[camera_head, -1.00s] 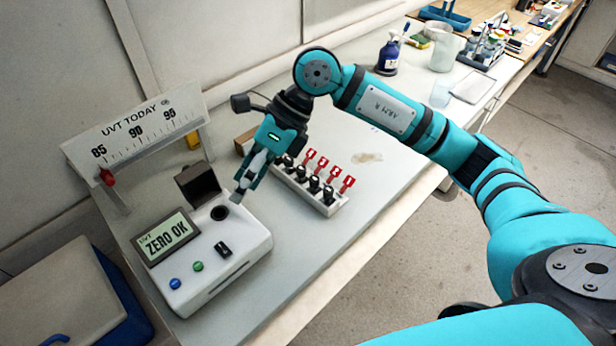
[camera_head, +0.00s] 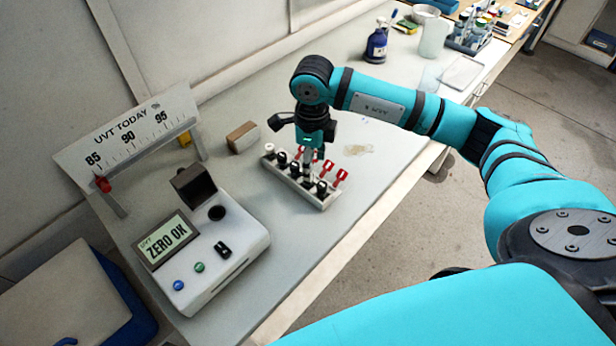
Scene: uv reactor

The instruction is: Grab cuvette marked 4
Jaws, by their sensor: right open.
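A white rack (camera_head: 325,203) stands on the bench and holds a row of cuvettes. The one at the left end has a white cap (camera_head: 269,149); the others have black caps, such as the black-capped cuvette (camera_head: 321,187) near the right end. Any numbers are too small to read, so I cannot tell which cuvette is marked 4. My right gripper (camera_head: 311,160) points down over the middle of the rack, open, its fingertips close to the caps and partly hidden among them. My left gripper is out of view.
A white meter (camera_head: 240,245) reading "ZERO OK" stands left of the rack, its lid (camera_head: 193,186) raised beside a dark round well (camera_head: 217,212). A gauge board (camera_head: 127,135) and a small brown box (camera_head: 243,137) stand behind.

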